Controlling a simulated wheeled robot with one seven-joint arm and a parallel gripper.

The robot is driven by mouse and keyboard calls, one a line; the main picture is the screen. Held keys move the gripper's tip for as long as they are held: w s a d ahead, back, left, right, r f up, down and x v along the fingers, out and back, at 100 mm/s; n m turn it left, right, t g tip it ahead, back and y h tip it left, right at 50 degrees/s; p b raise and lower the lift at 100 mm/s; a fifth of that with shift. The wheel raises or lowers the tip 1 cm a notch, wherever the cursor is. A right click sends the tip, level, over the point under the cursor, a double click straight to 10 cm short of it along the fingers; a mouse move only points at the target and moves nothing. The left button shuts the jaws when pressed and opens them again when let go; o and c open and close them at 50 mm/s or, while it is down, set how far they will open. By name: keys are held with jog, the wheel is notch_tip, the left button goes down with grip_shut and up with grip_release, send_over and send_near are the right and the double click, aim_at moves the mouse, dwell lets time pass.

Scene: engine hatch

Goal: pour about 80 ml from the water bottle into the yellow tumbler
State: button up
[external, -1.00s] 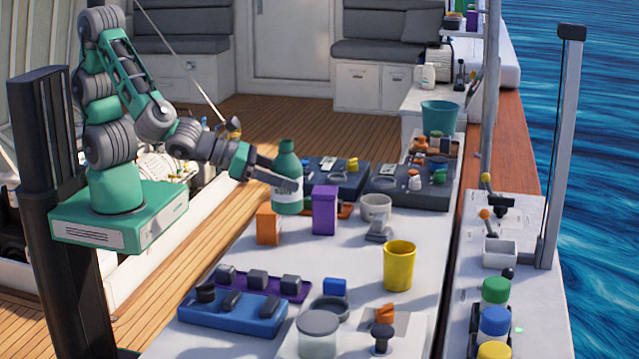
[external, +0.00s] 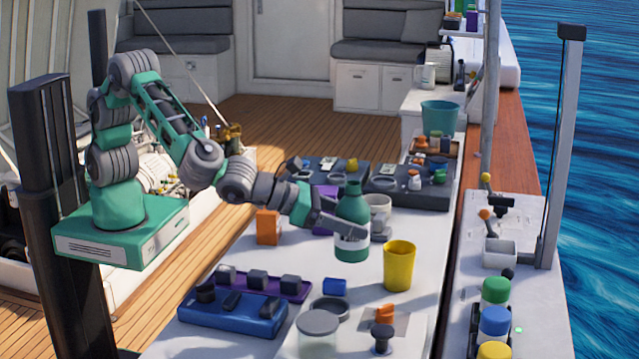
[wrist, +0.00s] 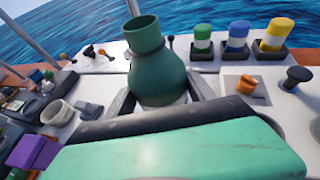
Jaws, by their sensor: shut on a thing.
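The green water bottle (external: 352,212) with a white label is held upright in my gripper (external: 345,228), a little left of the yellow tumbler. In the wrist view the bottle (wrist: 158,75) stands between the jaws, its open neck pointing up. The yellow tumbler (external: 399,266) stands upright on the white counter, apart from the bottle. Its inside is not clearly visible, and it does not show in the wrist view. Whether the bottle's base clears the counter is hard to tell.
A white mug (external: 378,212) is just behind the bottle, and a purple box (external: 325,200) is partly hidden behind my gripper. An orange box (external: 268,227) stands to the left. A blue tray (external: 232,312) and a lidded jar (external: 318,335) are in front. Counter around the tumbler is mostly clear.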

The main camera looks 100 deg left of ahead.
jog(key=w+d+f+b, duration=0.1)
jog(key=w+d+f, duration=0.1)
jog(key=w+d, duration=0.2)
jog(key=shift+w+d+f, duration=0.2)
jog(key=shift+w+f, duration=0.15)
jog(key=shift+f, duration=0.05)
jog(key=shift+a+r+h, duration=0.1)
jog(key=shift+r+h, duration=0.05)
jog(key=shift+h, duration=0.15)
